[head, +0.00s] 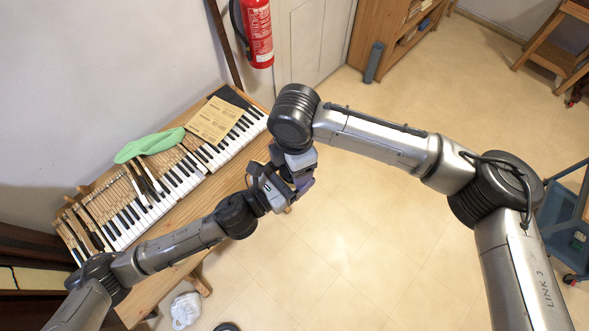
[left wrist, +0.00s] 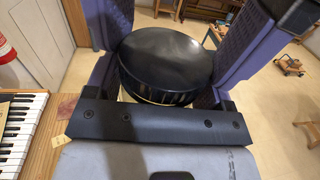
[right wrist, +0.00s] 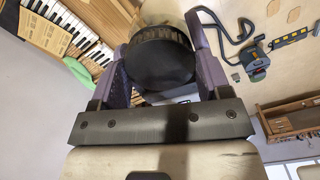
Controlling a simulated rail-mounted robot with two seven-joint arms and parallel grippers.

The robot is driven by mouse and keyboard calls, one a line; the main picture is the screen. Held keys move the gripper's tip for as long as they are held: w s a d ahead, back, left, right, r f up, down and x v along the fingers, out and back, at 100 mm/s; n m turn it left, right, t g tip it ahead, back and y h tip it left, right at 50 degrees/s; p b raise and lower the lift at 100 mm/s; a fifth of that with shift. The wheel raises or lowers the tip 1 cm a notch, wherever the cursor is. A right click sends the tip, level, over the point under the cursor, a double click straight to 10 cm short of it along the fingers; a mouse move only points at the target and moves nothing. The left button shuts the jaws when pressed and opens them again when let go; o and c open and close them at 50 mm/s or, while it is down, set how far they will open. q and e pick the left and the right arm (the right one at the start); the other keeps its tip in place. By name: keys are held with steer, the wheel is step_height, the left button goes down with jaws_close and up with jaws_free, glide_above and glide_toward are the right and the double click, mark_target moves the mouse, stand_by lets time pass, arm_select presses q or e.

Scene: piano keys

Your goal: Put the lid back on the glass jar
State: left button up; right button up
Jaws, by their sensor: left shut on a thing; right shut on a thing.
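My left gripper (head: 270,186) comes from the lower left and my right gripper (head: 292,172) comes from above. In the right wrist view, the black ribbed lid (right wrist: 160,62) sits between the right fingers, which are shut on it. Part of a see-through glass jar (right wrist: 160,14) shows behind it. In the left wrist view, the round black lid (left wrist: 165,60) fills the space between the left fingers and hides most of the jar. I cannot tell whether lid and jar touch.
The opened piano keyboard (head: 165,190) lies at the left, with a green cloth (head: 150,145) and a yellowed paper sheet (head: 213,120) on it. A red fire extinguisher (head: 257,32) hangs on the wall behind.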

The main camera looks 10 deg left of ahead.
steer(key=shift+m, duration=1)
steer(key=o, duration=1)
steer(key=shift+r, duration=2.25)
